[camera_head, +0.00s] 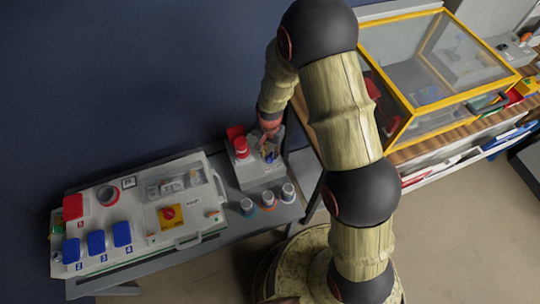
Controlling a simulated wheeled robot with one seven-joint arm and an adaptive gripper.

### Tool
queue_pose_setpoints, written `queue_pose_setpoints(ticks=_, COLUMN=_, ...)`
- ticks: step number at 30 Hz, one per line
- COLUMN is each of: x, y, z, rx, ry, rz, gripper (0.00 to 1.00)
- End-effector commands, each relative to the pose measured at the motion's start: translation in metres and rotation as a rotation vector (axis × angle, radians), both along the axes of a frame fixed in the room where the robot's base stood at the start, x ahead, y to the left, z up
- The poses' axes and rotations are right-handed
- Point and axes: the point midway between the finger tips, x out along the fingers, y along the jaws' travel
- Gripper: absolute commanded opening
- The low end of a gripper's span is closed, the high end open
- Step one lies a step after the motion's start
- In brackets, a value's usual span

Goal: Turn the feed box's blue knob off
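A small grey box (250,178), which looks like the feed box, stands at the right end of the grey bench. A red socket or plug with a raised red lid (239,145) is on its left side. A small blue part (270,156), likely the blue knob, shows on its right side. My gripper (268,146) points down over the box's right side, right at or just above the blue part. The fingers are small and dark here and partly cover it. I cannot tell whether they touch it, how they are set, or which way the knob points.
A larger grey panel (140,245) with blue and red covers and a yellow-backed red switch (169,214) fills the bench's left. Several small round plugs (267,199) stand in front of the feed box. A yellow-framed clear case (430,70) sits on the wooden bench at right.

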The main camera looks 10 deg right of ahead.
Motion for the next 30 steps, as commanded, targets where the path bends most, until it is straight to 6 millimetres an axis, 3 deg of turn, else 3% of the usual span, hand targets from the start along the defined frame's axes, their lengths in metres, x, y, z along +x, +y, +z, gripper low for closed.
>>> queue_pose_setpoints(ticks=6, x=0.0, y=0.0, z=-0.022, rx=0.0, ry=0.0, rz=0.0, gripper=0.27)
queue_pose_setpoints(ticks=16, x=0.0, y=0.0, z=-0.023, rx=-0.001, ry=-0.001, rz=0.001, gripper=0.27)
queue_pose_setpoints(ticks=30, x=0.0, y=0.0, z=-0.023, rx=-0.001, ry=-0.001, rz=0.001, gripper=0.0)
